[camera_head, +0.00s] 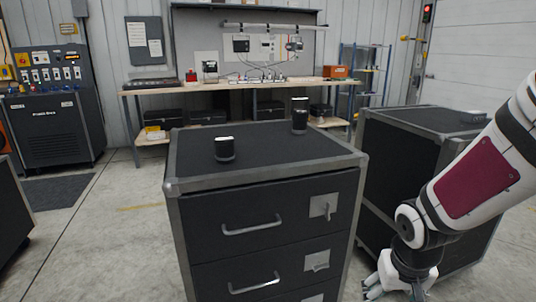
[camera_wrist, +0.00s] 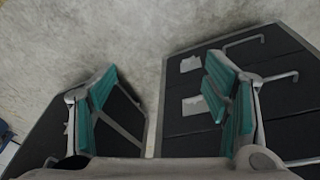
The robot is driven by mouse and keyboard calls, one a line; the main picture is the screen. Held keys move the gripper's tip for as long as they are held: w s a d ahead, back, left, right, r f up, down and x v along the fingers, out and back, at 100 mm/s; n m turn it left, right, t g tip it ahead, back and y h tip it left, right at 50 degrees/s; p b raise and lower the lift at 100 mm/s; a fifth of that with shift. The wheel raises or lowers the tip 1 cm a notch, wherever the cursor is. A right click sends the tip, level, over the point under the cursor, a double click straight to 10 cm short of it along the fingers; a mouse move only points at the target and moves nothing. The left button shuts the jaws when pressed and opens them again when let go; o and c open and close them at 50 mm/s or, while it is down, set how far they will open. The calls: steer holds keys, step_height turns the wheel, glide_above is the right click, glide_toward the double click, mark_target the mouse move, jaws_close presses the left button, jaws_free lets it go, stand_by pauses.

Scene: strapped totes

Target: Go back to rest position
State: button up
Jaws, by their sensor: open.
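My gripper (camera_head: 376,291) hangs low at the bottom right of the head view, in front of the gap beside the drawer cabinet. In the wrist view my gripper (camera_wrist: 165,108) shows two teal-padded fingers spread wide apart with nothing between them. Bare concrete floor shows beyond the fingers. The fingers overlap dark cabinets in that picture; I cannot tell whether they touch. My arm's white links with a dark red panel fill the right side of the head view.
A black drawer cabinet (camera_head: 255,215) stands in the middle, with two dark cylinders with white tops, one nearer (camera_head: 225,150) and one farther (camera_head: 300,116), on it. A second dark cabinet (camera_head: 385,165) stands to the right behind my arm. A workbench (camera_head: 225,87) lines the wall. Floor (camera_head: 110,225) is clear at left.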

steer(key=s+a+r+n+g, duration=0.1)
steer(key=s+a+r, duration=0.2)
steer(key=s+r, duration=0.65)
steer(key=s+a+r+g, duration=0.15)
steer(key=s+r, duration=0.45)
steer(key=s, duration=0.7)
step_height(320, 180, up, 20)
steer(key=a+t+y+p, duration=0.1)
steer(key=t+p, duration=0.3)
steer(key=p, duration=1.5)
steer(key=shift+r, duration=0.2)
